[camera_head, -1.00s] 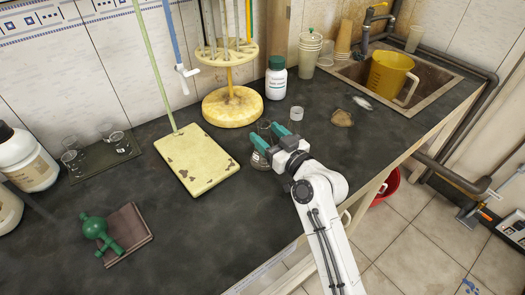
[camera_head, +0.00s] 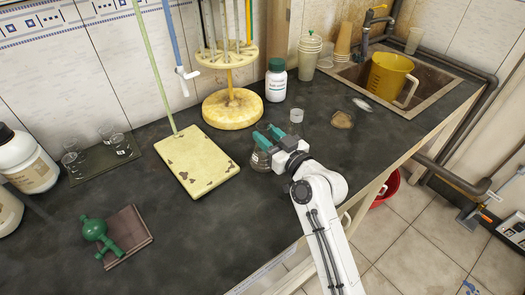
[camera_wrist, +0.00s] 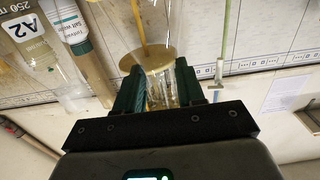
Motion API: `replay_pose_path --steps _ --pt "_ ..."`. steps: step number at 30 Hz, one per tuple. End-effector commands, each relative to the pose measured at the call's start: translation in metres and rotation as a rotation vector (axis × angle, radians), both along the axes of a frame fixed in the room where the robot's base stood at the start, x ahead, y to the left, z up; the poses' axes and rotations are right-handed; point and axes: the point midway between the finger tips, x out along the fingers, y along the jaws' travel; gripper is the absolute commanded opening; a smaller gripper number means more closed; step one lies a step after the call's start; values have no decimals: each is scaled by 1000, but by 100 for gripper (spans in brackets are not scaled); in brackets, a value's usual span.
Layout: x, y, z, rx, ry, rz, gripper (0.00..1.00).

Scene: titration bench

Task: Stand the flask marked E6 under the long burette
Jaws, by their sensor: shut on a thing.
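My gripper (camera_head: 268,137) is shut on a clear glass flask (camera_head: 261,161) on the dark bench, right of the pale yellow stand base. In the wrist view, clear glass (camera_wrist: 174,85) shows between the green fingers (camera_wrist: 160,88). The flask's marking cannot be read, so I cannot tell whether it is E6. A blue-topped burette (camera_head: 172,35) with a white stopcock (camera_head: 186,72) hangs above the bench behind the yellow base plate (camera_head: 205,160), near its green rod (camera_head: 156,65). Its full length is cut off by the frame top.
A round burette rack (camera_head: 233,110) and a white green-capped bottle (camera_head: 276,80) stand behind. A small glass vessel (camera_head: 296,115) and a brown patch (camera_head: 342,119) lie right.

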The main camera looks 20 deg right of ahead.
Motion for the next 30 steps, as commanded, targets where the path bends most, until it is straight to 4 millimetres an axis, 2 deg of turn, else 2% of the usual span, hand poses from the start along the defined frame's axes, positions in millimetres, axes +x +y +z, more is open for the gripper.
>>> replay_pose_path --steps 13,25,30 --pt "0 0 26 0 -2 0 12" --pt "0 0 28 0 -2 -1 12" --pt "-12 -2 34 -2 2 -14 12"
